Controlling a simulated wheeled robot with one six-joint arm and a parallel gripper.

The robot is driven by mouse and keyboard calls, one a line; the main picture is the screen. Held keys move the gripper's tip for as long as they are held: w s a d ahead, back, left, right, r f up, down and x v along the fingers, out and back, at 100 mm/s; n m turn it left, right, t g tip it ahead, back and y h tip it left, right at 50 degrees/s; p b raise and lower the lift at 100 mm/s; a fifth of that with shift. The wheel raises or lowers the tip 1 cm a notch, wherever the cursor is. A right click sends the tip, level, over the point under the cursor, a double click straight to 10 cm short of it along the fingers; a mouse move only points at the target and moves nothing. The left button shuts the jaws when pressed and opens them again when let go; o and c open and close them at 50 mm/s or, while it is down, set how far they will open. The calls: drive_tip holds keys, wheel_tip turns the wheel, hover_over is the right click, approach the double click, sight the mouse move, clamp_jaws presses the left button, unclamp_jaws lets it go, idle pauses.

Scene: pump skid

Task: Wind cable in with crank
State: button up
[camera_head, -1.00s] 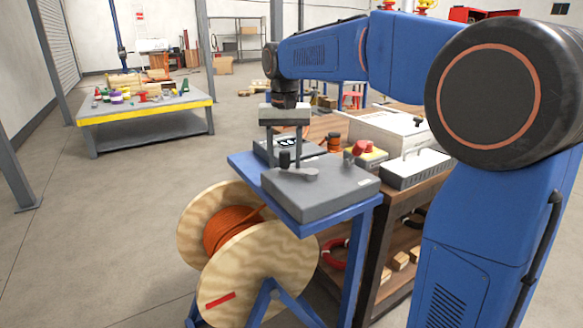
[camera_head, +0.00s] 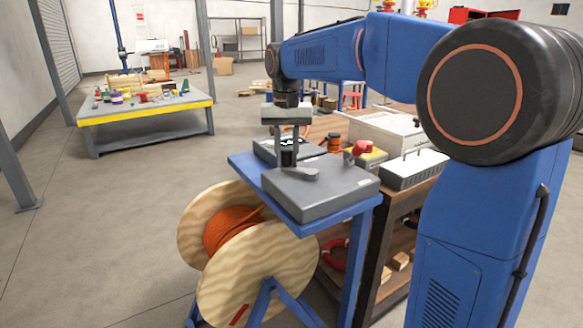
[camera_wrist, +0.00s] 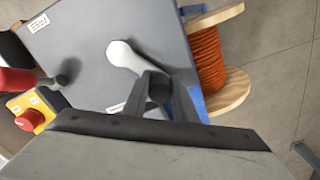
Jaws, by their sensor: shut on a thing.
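A grey crank box (camera_head: 318,188) sits on a blue stand (camera_head: 247,172). Its metal crank arm (camera_wrist: 124,56) and dark upright knob (camera_head: 288,158) are on the top face. My gripper (camera_head: 288,151) points down and is shut on the crank knob, which also shows between the fingers in the wrist view (camera_wrist: 159,90). A wooden reel (camera_head: 262,258) wound with orange cable (camera_head: 228,230) stands below the box on a blue frame. A red mark (camera_head: 239,314) shows low on the reel's near flange.
A yellow-edged table (camera_head: 150,113) with small items stands far left. The floor at left is clear.

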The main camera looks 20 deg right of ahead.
drive_tip(key=shift+w+d+f, duration=0.4)
drive_tip(key=shift+w+d, duration=0.05)
drive_tip(key=shift+w, duration=0.1)
drive_tip(key=shift+c, duration=0.2)
